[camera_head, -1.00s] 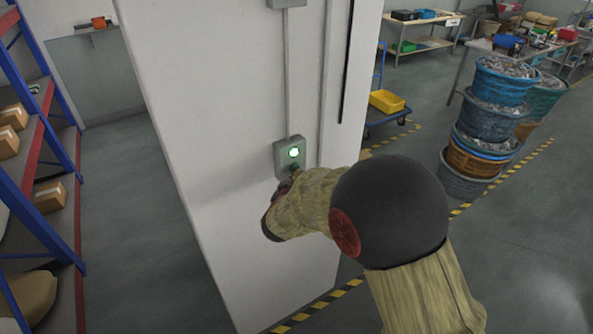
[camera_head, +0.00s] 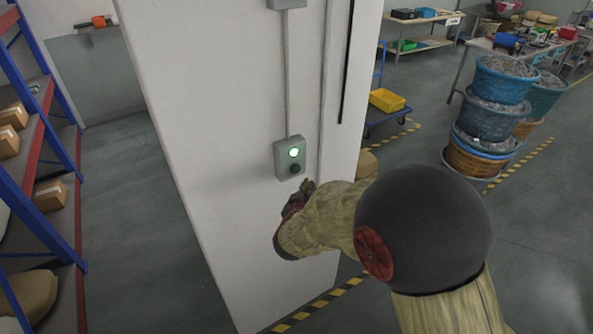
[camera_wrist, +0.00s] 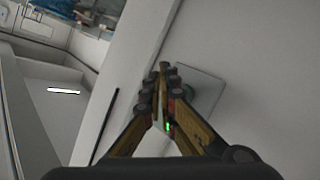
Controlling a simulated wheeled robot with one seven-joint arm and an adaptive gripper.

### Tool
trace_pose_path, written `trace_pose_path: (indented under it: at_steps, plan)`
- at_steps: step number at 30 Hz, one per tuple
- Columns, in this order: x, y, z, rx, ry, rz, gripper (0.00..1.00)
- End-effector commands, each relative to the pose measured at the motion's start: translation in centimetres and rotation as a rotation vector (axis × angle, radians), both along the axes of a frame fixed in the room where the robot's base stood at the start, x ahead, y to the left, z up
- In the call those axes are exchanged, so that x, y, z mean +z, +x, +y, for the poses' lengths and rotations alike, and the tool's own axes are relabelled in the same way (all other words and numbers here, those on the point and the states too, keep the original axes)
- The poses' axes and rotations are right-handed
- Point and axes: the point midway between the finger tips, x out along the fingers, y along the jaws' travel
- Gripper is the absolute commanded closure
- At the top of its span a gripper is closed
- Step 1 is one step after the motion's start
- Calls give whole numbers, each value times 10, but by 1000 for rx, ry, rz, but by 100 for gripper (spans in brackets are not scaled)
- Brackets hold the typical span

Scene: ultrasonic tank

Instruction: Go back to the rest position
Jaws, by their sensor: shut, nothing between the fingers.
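My gripper (camera_head: 306,188) is at the wall pillar, just below and to the right of a grey button box (camera_head: 290,158). The box has a lit green button (camera_head: 294,153) on top and a dark green button (camera_head: 295,168) below it. In the wrist view my gripper (camera_wrist: 163,70) is shut with its fingers together and nothing between them. The box (camera_wrist: 205,90) shows there behind and to the right of the fingers, partly hidden. I cannot tell the exact gap between fingertips and box, but in the head view they look apart.
The white pillar (camera_head: 225,130) fills the middle. A blue and red shelf with boxes (camera_head: 50,196) stands at left. Stacked baskets (camera_head: 492,115), a cart with a yellow tray (camera_head: 387,101) and tables are at right. Floor at the right front is clear.

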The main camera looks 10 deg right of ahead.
Motion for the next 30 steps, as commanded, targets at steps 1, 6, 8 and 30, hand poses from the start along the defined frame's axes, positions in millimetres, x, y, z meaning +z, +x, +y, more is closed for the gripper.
trace_pose_path:
  at_steps: [1,6,8,30]
  plan:
    - [1,-3,-1,0,1,-1,100]
    - [0,-6,-2,1,0,-1,100]
    - [0,-6,-2,0,0,-1,100]
    - [-94,-69,104,196,490,393,100]
